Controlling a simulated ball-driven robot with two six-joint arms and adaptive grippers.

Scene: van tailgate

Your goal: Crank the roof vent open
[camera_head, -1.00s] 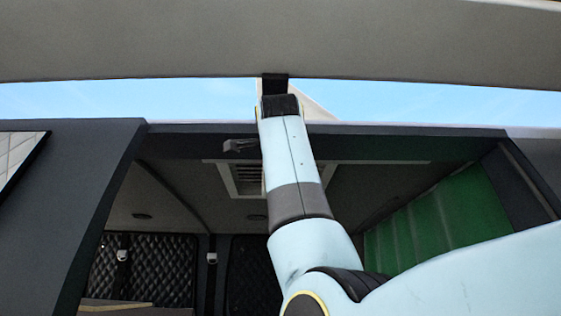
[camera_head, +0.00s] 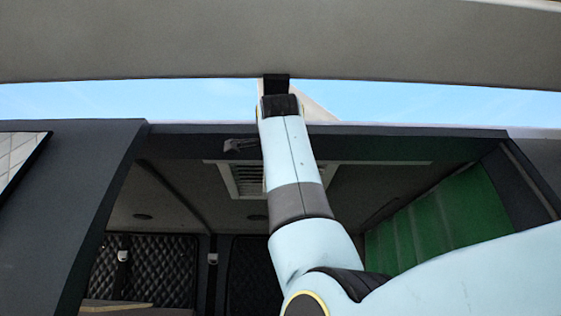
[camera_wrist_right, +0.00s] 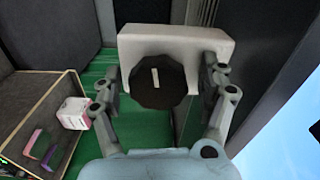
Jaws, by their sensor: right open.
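In the right wrist view a dark, many-sided knob (camera_wrist_right: 158,82) with a white bar mark is set on a white block (camera_wrist_right: 205,42). The bar stands nearly upright in the picture. My right gripper (camera_wrist_right: 160,98) is open, with one finger on each side of the knob. The fingers look apart from it, but I cannot tell how deep the knob lies between them. In the head view a white slatted vent (camera_head: 240,181) is in the van ceiling, partly behind my right arm. My left gripper is in neither view.
The raised tailgate (camera_head: 140,40) spans the top of the head view. In the wrist view an open-topped box (camera_wrist_right: 50,105) with a white-and-pink carton (camera_wrist_right: 72,113) stands at left. Green panels (camera_head: 440,225) line the right side.

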